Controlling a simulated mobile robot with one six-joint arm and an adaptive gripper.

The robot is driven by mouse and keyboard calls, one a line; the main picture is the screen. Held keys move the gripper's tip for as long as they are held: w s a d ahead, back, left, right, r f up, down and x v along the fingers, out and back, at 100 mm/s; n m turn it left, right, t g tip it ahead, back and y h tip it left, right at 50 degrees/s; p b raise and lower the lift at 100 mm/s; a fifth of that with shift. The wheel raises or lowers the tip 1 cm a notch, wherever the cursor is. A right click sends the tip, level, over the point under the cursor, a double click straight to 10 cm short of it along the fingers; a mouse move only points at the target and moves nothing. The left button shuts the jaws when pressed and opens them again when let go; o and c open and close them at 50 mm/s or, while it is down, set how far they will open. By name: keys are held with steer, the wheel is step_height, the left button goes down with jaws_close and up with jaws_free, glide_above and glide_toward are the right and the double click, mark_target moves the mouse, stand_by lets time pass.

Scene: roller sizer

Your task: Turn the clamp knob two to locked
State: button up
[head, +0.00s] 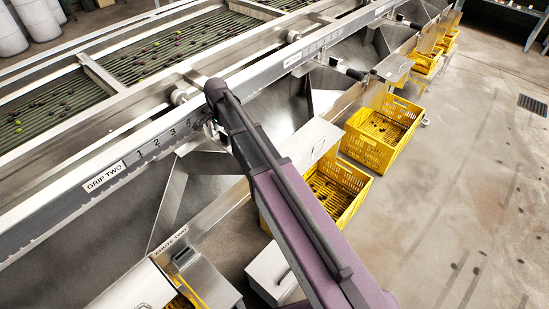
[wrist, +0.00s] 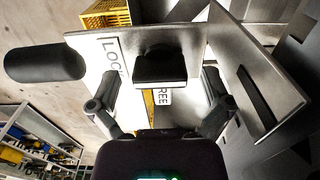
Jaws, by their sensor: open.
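The black clamp knob (wrist: 160,68) stands on a bright metal plate (wrist: 190,42) in the wrist view. A label starting "LOCK" (wrist: 110,52) lies to its left, and a label ending "REE" (wrist: 163,97) lies just below it, partly hidden. I cannot tell which label the knob points to. My gripper (wrist: 160,85) is open, with one finger on each side of the knob and a gap visible to each.
A black cylindrical handle (wrist: 45,60) sticks out left of the plate in the wrist view. A slotted metal panel (wrist: 258,95) stands close on the right. In the head view, yellow crates (head: 383,132) stand below the chutes, with open floor (head: 465,190) to the right.

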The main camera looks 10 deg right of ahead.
steer(key=shift+n, duration=0.5)
